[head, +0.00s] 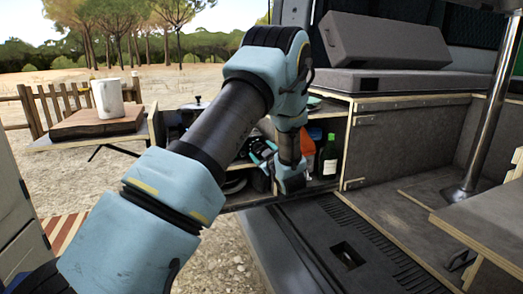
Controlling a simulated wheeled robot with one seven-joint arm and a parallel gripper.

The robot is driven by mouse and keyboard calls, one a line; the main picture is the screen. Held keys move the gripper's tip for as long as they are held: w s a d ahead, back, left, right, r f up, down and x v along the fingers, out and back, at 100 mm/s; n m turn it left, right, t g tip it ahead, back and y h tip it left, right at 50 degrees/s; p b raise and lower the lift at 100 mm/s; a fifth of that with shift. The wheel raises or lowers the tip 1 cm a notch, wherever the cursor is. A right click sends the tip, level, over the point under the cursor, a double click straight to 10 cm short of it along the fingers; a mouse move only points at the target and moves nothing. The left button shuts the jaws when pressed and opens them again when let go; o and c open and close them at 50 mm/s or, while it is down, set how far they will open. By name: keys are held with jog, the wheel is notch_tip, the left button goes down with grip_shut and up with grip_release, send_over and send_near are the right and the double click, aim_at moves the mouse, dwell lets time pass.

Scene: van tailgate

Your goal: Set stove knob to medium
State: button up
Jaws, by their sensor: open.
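I cannot make out the stove knob; my arm covers much of the middle of the head view. A dark lidded pot or pan (195,105) shows partly behind my arm, at the left end of the van's kitchen unit. Any stove under it is hidden. My gripper (261,154) appears as small dark and pale parts beside my light-blue wrist, in front of the open shelves. It is open, with nothing visibly held. It is apart from the lidded pot, lower and to its right.
A green bottle (327,158) and an orange item (307,146) stand in the open cabinet. A side table (90,143) at left carries a wooden board (97,122) and white roll (107,98). A metal post (490,100) stands at right. The dark van floor (330,240) is mostly clear.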

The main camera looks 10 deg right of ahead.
jog(key=shift+w, duration=0.25)
grip_shut()
dwell(0.6)
